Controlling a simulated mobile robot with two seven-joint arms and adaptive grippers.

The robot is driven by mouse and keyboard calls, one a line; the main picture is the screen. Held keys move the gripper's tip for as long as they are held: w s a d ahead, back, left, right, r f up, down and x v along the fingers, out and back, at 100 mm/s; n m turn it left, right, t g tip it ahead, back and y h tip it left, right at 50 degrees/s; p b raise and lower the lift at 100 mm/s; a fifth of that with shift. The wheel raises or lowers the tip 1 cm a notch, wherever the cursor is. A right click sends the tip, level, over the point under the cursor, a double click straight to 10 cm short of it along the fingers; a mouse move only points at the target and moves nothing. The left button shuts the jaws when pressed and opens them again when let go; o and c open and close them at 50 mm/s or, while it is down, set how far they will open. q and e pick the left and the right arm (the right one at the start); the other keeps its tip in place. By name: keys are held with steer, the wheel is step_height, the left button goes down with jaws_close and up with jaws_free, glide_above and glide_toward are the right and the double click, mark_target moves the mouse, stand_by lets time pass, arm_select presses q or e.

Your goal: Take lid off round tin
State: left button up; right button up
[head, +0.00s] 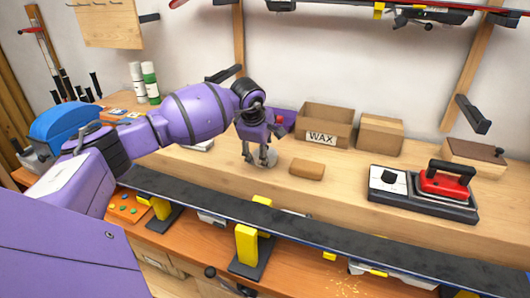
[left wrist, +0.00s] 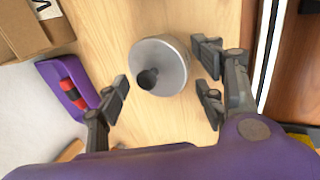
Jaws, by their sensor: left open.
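The round tin (head: 262,160) is a small silvery tin on the wooden bench, partly hidden behind my left gripper in the head view. In the left wrist view, its pale grey lid (left wrist: 174,62) faces the camera, with a dark round knob (left wrist: 147,79) on top. The lid appears to sit on the tin. My left gripper (head: 262,155) is open above the tin and points down. In the left wrist view, the fingers of this gripper (left wrist: 163,80) stand on either side of the lid, with a visible gap on each side. My right gripper is not in view.
A purple bin (left wrist: 57,82) with red things stands close behind the tin. A WAX box (head: 322,128), a tan block (head: 307,169) and a red iron (head: 446,181) on its base are to the right. A long ski (head: 330,227) runs along the front.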

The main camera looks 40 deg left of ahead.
arm_select(q)
steer(key=c, duration=1)
steer(key=shift+r, duration=0.45)
step_height(320, 180, up, 2)
steer(key=shift+w+r, duration=0.1)
steer(key=s+d+r+b, duration=0.2)
steer(key=s+d+r, duration=0.4)
steer(key=d+r, duration=0.4)
steer(key=d, duration=0.2)
steer(key=shift+s+d, duration=0.15)
steer(key=shift+d, duration=0.2)
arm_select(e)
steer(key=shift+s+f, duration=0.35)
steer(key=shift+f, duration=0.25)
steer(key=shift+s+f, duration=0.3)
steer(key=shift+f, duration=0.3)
